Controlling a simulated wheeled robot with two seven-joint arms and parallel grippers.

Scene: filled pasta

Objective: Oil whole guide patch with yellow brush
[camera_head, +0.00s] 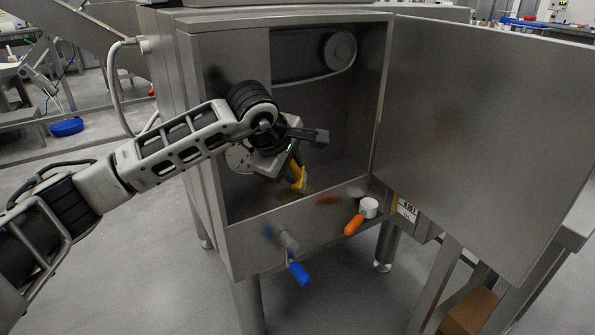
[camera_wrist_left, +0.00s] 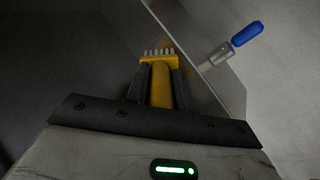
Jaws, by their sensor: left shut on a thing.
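The yellow brush (camera_head: 299,178) is held in my left gripper (camera_head: 295,169), inside the open steel cabinet (camera_head: 242,205) and above its lower front edge. In the left wrist view the gripper (camera_wrist_left: 160,78) is shut on the yellow handle (camera_wrist_left: 161,88), and the pale bristles (camera_wrist_left: 158,52) point away from me toward a steel edge. I cannot tell whether the bristles touch the steel. The guide patch cannot be made out clearly; the arm and brush may cover part of it. My right gripper is not in view.
A blue-handled lever (camera_head: 298,271) sticks out of the cabinet's lower front; it also shows in the left wrist view (camera_wrist_left: 246,34). An orange-handled knob (camera_head: 355,224) sits to its right. The large door (camera_head: 480,130) stands open at the right.

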